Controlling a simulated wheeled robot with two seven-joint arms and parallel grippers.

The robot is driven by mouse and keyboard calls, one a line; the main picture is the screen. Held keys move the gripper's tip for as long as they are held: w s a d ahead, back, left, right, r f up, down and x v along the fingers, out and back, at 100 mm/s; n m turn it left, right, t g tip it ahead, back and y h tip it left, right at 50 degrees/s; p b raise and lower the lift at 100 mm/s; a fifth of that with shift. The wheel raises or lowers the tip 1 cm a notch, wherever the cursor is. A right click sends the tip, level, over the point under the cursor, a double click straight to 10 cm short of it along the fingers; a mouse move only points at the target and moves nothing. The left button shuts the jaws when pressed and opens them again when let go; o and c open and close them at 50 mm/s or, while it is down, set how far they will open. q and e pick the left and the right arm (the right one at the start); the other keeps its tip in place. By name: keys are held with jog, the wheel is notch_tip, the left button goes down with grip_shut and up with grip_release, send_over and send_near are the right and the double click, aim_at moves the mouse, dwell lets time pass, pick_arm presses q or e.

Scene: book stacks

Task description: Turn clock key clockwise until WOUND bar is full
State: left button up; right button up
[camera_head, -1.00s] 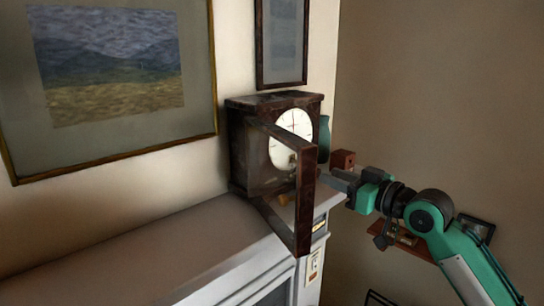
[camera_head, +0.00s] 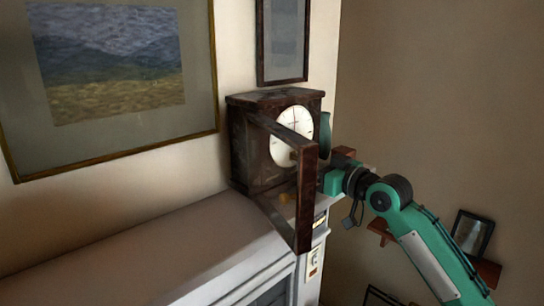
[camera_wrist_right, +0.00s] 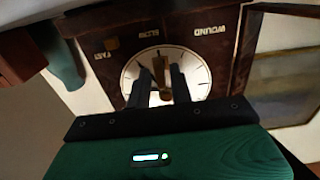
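The dark wooden clock (camera_head: 252,157) stands on the mantel, its framed door (camera_head: 306,205) swung open toward me. Its white dial (camera_head: 284,150) is partly behind the door frame. The right wrist view shows the dial (camera_wrist_right: 196,72) upside down, with FAST, SLOW and WOUND (camera_wrist_right: 210,31) lettering. No fill in a WOUND bar can be made out. A brass key (camera_wrist_right: 165,94) shows at the dial between the fingers of my right gripper (camera_wrist_right: 162,80). The fingers are apart, with gaps beside the key. In the head view the door hides these fingertips. My left gripper is out of view.
The pale mantel (camera_head: 150,250) is clear to the left. A teal vase (camera_head: 325,135) and a reddish-brown block (camera_head: 343,154) are right of the clock. A framed photo (camera_head: 472,232) stands on a low shelf at right. Pictures hang on the wall behind.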

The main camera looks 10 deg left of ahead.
grip_shut()
dwell(0.4)
jog(key=shift+r, duration=0.1)
jog(key=shift+r+m+p, duration=0.1)
jog(key=shift+m+p, duration=0.6)
jog(key=shift+p, duration=0.1)
jog(key=shift+a+m+p, duration=0.1)
jog(key=shift+m+p, duration=1)
jog(key=shift+p, duration=0.1)
